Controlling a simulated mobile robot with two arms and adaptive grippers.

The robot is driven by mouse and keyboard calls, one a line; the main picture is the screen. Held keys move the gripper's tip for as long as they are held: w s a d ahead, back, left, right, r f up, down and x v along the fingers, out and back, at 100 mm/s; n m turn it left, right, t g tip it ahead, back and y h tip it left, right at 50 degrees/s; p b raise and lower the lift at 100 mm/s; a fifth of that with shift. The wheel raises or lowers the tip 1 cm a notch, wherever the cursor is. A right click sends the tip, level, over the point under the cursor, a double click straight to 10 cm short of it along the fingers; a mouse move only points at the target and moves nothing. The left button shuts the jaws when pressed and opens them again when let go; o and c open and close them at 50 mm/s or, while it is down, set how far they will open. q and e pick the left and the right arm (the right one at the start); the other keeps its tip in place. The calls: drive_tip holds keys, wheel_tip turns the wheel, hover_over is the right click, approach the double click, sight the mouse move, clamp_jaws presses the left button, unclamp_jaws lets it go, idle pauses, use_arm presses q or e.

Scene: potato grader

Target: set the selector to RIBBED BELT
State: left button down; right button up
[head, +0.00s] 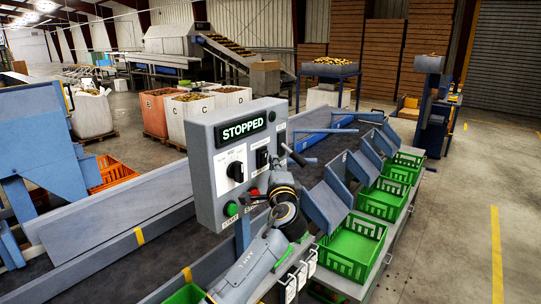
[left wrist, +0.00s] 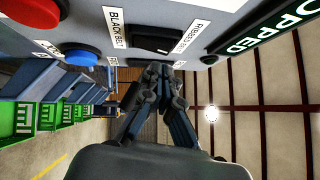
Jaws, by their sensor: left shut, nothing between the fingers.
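The grey control box (head: 213,150) stands over the belts with a lit STOPPED display (head: 241,129). The selector, a black rocker (left wrist: 157,40), sits on its face between a BLACK BELT label (left wrist: 117,28) and a RIBBED BELT label (left wrist: 193,37), the latter nearer the display. It shows small in the head view (head: 262,156). I cannot tell which end is pressed. My left gripper (left wrist: 163,70) is shut and empty, its fingertips close in front of the selector; I cannot tell whether they touch. My right gripper is not in view.
A black rotary knob (head: 235,171) and a green button (head: 231,209) are on the box's left side. A red button (left wrist: 34,22) and a blue button (left wrist: 82,56) show in the wrist view. Green crates (head: 352,246) line the right side.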

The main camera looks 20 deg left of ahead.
use_arm(q)
drive_tip(key=shift+w+a+r, duration=0.15)
drive_tip(key=shift+a, duration=0.5)
drive_tip(key=shift+w+a+r+n+g+p, duration=0.1)
drive_tip(key=shift+a+r+n+g+p, duration=0.25)
drive_tip(key=shift+p, duration=0.55)
drive_tip(key=shift+f, duration=0.15)
